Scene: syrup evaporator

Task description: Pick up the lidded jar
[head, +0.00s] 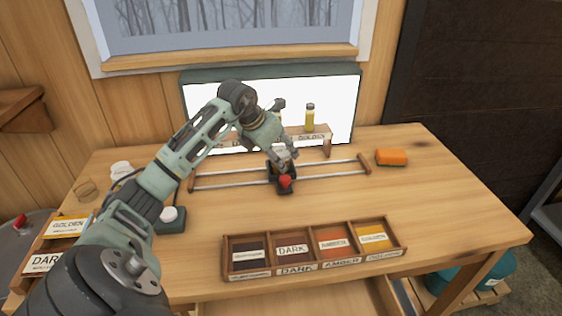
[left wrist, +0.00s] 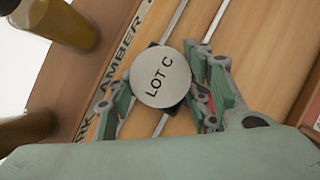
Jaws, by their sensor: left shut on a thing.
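The lidded jar (left wrist: 160,77) shows in the left wrist view from above, with a round grey lid marked LOT C. My left gripper (head: 282,166) is shut on it, with green-and-grey fingers on either side of the lid in the left wrist view. The jar is at the dark carriage (head: 284,186) with a red front piece on the two-rail slide (head: 330,169). The jar's body is hidden under its lid and behind my gripper, so I cannot tell if it touches the carriage. My right gripper is not in view.
A lit white panel (head: 345,105) stands behind a small shelf with a yellow bottle (head: 309,117). A labelled divided tray (head: 228,262) sits at the table's front. An orange block (head: 391,157) lies at right. The tabletop (head: 440,200) right of the tray is clear.

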